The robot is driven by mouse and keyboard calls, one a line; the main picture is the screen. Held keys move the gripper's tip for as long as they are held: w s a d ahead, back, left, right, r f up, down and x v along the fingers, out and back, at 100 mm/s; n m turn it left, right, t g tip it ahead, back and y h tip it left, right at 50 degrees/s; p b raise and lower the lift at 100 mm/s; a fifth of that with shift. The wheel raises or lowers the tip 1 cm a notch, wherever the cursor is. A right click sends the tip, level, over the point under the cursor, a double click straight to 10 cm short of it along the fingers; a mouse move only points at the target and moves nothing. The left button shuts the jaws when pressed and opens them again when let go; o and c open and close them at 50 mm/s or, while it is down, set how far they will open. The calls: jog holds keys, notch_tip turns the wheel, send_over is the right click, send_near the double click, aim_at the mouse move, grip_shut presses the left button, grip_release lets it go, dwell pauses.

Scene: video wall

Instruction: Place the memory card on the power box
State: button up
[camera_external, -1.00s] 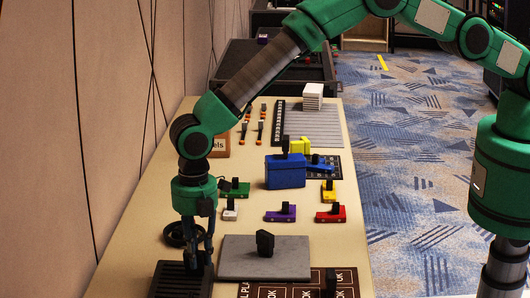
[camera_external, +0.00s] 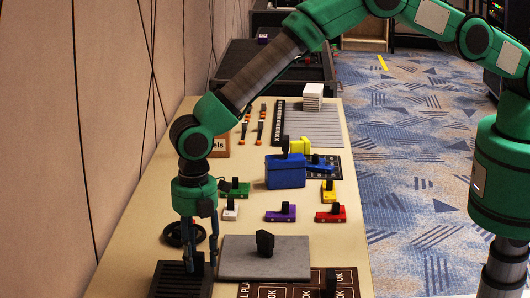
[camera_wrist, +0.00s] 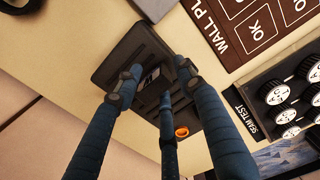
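A black ribbed box (camera_external: 180,281), which looks like the power box, stands at the near left of the table. My gripper (camera_external: 199,262) points down just above it. In the wrist view the three blue fingers of my gripper (camera_wrist: 154,85) are spread apart over the box (camera_wrist: 118,51). A small dark piece with a pale label, probably the memory card (camera_wrist: 150,77), shows between the fingertips, on or just above the box top. The fingers partly hide it, and I cannot see whether any fingertip touches it. The card does not show clearly in the external view.
A grey slab (camera_external: 285,264) with a black block (camera_external: 265,243) lies right of the box. A dark ring (camera_external: 175,235) lies behind it. A brown board (camera_external: 300,290) lies at the front right. A blue box (camera_external: 286,171) and several coloured blocks stand farther back.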

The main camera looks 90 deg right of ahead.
aim_at(198, 253)
notch_tip(198, 253, up, 12)
dwell(0.6)
dwell(0.6)
